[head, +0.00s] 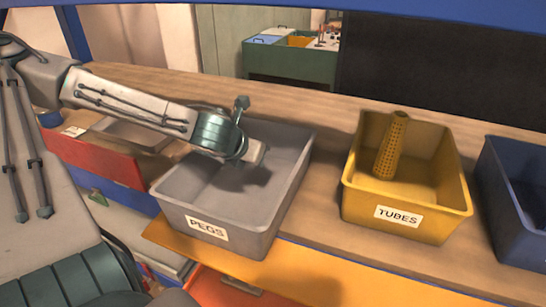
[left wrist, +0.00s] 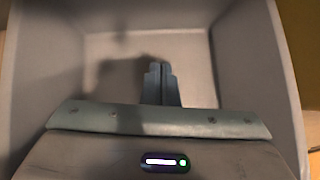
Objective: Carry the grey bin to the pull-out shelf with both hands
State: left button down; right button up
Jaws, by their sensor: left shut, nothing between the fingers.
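The grey bin (head: 285,185), labelled PEGS on its front, stands upright on the wooden bench and looks empty. My left arm reaches in from the left, and my left gripper (head: 256,155) is over the bin's opening. In the left wrist view the shut, empty fingers (left wrist: 160,70) point into the bin, with its grey walls (left wrist: 45,60) around them. I cannot tell whether they touch it. My right gripper is not in view. An orange-yellow board (head: 335,278) juts out below the bench front; I cannot tell for sure whether it is the pull-out shelf.
A yellow bin (head: 440,215) labelled TUBES, holding a perforated yellow tube (head: 391,150), stands to the right. A blue bin (head: 505,215) is at the right edge. Red (head: 90,160) and blue drawer-like parts are at the left. A green cabinet (head: 290,68) stands beyond the bench.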

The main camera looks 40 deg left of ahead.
aim_at(278, 154)
pick_arm(q)
jog(key=shift+w+f, duration=0.25)
jog(key=shift+f, duration=0.2)
jog(key=b+x, duration=0.1)
jog(key=x, duration=0.1)
jog(key=shift+w+a+f+b, duration=0.1)
jog(key=shift+w+f+b, duration=0.1)
jog(key=shift+f+b, duration=0.1)
jog(key=shift+b+x, duration=0.45)
jog(key=shift+x, duration=0.5)
jog(key=w, duration=0.2)
jog(key=shift+w+a, duration=0.15)
jog(key=shift+w, duration=0.25)
jog(key=shift+w+a, duration=0.1)
jog(key=shift+w, duration=0.7)
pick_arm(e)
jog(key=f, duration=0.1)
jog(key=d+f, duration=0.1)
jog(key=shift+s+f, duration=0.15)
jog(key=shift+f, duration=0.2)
pick_arm(q)
jog(key=shift+a+r, duration=0.1)
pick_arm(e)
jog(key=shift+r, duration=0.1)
